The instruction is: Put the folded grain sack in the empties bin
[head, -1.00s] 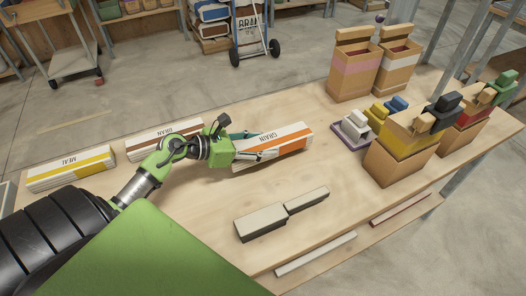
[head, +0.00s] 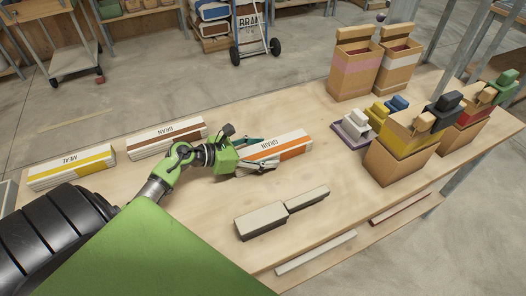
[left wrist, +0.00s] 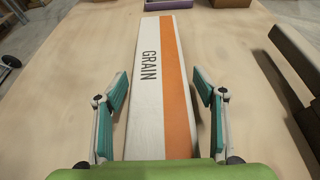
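The white grain sack (head: 290,148) with an orange stripe is a flat, long folded bundle on the wooden table. It also shows in the left wrist view (left wrist: 160,60), its GRAIN label facing up. My left gripper (head: 268,153) is open at the sack's left end in the head view. In the left wrist view its two fingers (left wrist: 161,95) stand on either side of the sack, with gaps visible between fingers and sack. My right gripper is not in view. I cannot tell which container is the empties bin.
A brown-striped sack (head: 168,138) and a yellow-striped meal sack (head: 72,167) lie left. A grey block-shaped object (head: 262,222) lies in front. Tall cardboard boxes (head: 352,75) and a box with yellow band (head: 400,160) stand right. A purple tray (head: 350,140) holds pale blocks.

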